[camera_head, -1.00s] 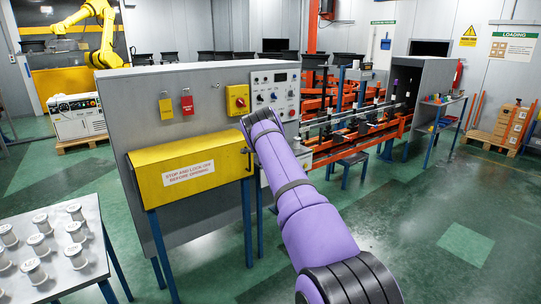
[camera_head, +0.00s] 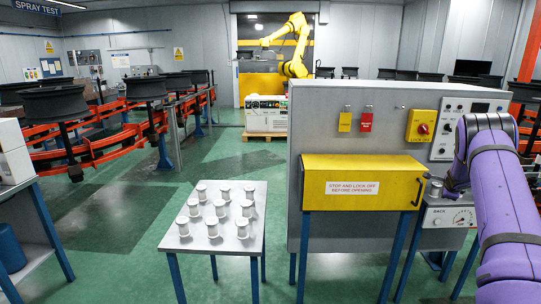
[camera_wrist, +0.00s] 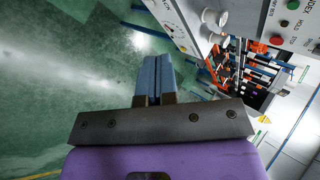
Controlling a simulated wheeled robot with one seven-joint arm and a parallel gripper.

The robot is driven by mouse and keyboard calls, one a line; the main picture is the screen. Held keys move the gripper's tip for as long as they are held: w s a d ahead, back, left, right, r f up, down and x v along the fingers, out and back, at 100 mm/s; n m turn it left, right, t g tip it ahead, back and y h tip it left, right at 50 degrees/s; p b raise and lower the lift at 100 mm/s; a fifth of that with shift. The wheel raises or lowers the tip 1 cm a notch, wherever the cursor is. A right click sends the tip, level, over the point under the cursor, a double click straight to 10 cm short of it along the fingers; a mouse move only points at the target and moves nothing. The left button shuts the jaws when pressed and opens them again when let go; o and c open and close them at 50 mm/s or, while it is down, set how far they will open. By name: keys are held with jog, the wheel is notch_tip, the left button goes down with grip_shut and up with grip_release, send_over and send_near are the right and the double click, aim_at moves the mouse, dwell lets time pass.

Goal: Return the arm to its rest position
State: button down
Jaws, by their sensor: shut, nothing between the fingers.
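My purple arm (camera_head: 505,205) reaches up from the lower right in the head view, beside the grey control panel (camera_head: 390,125). My gripper (camera_wrist: 154,75) shows in the wrist view with its two blue fingers together and nothing between them. The fingers are over open green floor, apart from any object. In the head view the fingers are hidden or too unclear to make out. A small instrument box with a dial (camera_head: 449,217) stands close to the arm's left side.
A grey table (camera_head: 190,243) with several white spools stands left of the yellow lockout box (camera_head: 358,182). A small spool (camera_wrist: 215,20) shows near the gripper in the wrist view. Orange conveyor frames (camera_head: 120,115) stand at the left. Green floor between is clear.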

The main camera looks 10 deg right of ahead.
jog(key=a+r+m+h, duration=0.1)
jog(key=a+r+m, duration=0.3)
jog(key=r, duration=0.3)
jog(key=a+r+m+t, duration=0.1)
jog(key=a+r+m, duration=0.25)
jog(key=r, duration=0.35)
jog(key=a+r+m+h, duration=0.1)
jog(key=a+r+m, duration=0.25)
jog(key=r, duration=0.35)
jog(key=s+a+r+m, duration=1)
jog(key=a+r+m, duration=0.3)
jog(key=a+r, duration=0.15)
jog(key=s+a+r+m+g+y, duration=0.25)
jog(key=s+a+m, duration=0.95)
jog(key=s+a, duration=0.6)
jog(key=s+a+f+m+y, duration=0.2)
jog(key=s+a+m, duration=0.3)
jog(key=s, duration=0.5)
jog(key=s+a+f+m+y, duration=0.3)
jog(key=s+a+m, duration=0.2)
jog(key=s+a, duration=0.4)
jog(key=shift+s+a+f+g, duration=0.25)
jog(key=shift+s+f+g, duration=0.15)
jog(key=shift+s, duration=0.3)
